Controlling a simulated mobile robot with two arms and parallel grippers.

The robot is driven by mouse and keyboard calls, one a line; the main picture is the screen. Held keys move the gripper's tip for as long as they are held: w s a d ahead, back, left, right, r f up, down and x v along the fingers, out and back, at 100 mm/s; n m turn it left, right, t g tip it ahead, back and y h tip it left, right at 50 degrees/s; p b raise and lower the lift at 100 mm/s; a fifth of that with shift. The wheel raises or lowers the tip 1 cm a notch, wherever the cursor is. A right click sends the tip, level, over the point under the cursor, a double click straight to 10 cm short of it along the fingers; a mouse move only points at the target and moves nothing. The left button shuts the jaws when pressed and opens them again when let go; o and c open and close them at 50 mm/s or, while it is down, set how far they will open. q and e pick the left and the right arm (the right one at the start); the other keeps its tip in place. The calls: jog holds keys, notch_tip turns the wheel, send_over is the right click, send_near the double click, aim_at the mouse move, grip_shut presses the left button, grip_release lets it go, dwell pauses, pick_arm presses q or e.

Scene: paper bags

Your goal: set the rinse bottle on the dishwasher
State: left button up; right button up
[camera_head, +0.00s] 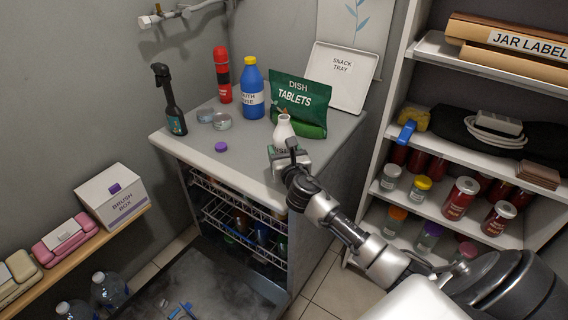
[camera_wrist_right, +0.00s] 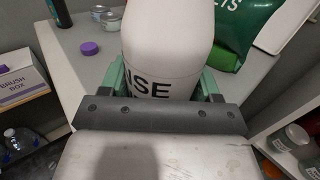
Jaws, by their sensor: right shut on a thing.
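A white bottle (camera_head: 284,130) with a narrow neck is in my right gripper (camera_head: 290,155), near the front right of the dishwasher top (camera_head: 198,148). In the right wrist view the bottle (camera_wrist_right: 165,45) fills the space between the green fingers, and its dark lettering ends in "ISE"; the rest is hidden. The gripper is shut on it, and the bottle looks about upright. I cannot tell whether its base touches the top. My left gripper is not in view.
On the top stand a black spray bottle (camera_head: 171,104), a red flask (camera_head: 222,78), a blue bottle (camera_head: 252,92), small tins (camera_head: 221,121), a purple cap (camera_head: 221,147), a green tablets pouch (camera_head: 299,98) and a snack tray (camera_head: 339,78). The dishwasher's racks (camera_head: 233,215) show below. Shelves (camera_head: 447,201) stand right.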

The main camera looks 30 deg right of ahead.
notch_tip(320, 180, down, 4)
jog(key=shift+r+b, duration=0.15)
jog(key=shift+b, duration=0.45)
jog(key=shift+f, duration=0.25)
jog(key=o, duration=1.1)
jog(key=shift+r, duration=0.2)
jog(key=v, duration=1.2)
jog(key=shift+s, duration=0.1)
